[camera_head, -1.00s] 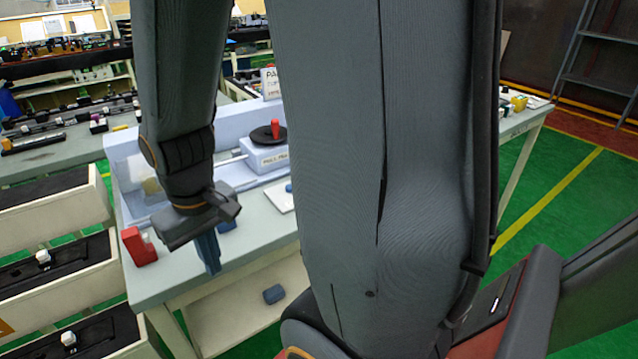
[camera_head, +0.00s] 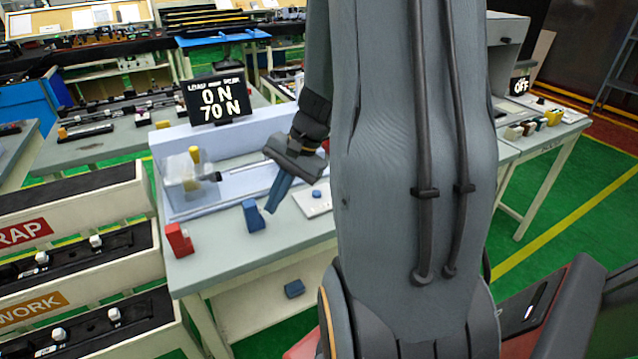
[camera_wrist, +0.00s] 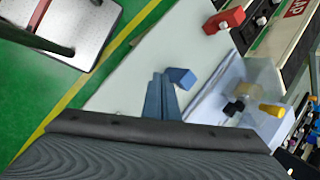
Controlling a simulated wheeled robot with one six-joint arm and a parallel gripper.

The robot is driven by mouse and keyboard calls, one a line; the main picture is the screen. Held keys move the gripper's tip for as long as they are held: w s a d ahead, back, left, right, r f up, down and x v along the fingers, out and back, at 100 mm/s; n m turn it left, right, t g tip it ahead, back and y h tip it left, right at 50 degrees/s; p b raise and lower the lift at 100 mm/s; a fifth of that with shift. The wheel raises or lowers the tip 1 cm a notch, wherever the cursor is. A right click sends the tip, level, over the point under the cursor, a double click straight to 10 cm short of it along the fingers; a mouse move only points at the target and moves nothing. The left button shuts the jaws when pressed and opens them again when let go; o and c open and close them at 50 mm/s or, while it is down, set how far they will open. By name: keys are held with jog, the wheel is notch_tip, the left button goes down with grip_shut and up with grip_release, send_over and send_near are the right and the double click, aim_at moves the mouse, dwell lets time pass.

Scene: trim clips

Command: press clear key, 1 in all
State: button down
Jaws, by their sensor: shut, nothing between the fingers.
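A white plate (camera_head: 309,207) lies on the bench with a small blue button (camera_head: 316,193) on it; it may be the clear key, but I can read no label. My gripper (camera_head: 270,209) is shut and empty, its blue fingers pointing down above the bench just left of the plate, apart from it. In the wrist view the fingers (camera_wrist: 159,80) show closed together, beside a blue block (camera_wrist: 180,77). The plate is not seen there. A black display (camera_head: 219,98) behind the bench reads 0 N and 70 N.
The blue block (camera_head: 254,216) and a red block (camera_head: 179,240) stand on the bench's left front. A pale blue fixture (camera_head: 240,160) with a clear guard (camera_head: 184,172) and yellow knob (camera_head: 195,154) runs behind. Drawer bins (camera_head: 75,195) are left. My arm hides the bench's right part.

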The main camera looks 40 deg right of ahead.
jog(key=w+d+r+m+t+p, duration=0.1)
jog(key=d+m, duration=0.3)
jog(key=d, duration=0.4)
jog(key=w+d+r+m+t+p, duration=0.1)
jog(key=d+r+m+t, duration=0.3)
jog(key=d, duration=0.5)
jog(key=shift+w+t+p, duration=0.3)
jog(key=shift+w+p, duration=0.05)
jog(key=shift+p, duration=0.35)
jog(key=shift+a, duration=0.1)
jog(key=b, duration=0.5)
send_over(321, 193)
notch_tip(321, 193, down, 8)
jog(key=shift+r, duration=0.15)
jog(key=shift+f+b, duration=0.55)
jog(key=shift+b, duration=0.1)
jog(key=shift+f+b, duration=0.4)
jog(key=shift+b, duration=0.05)
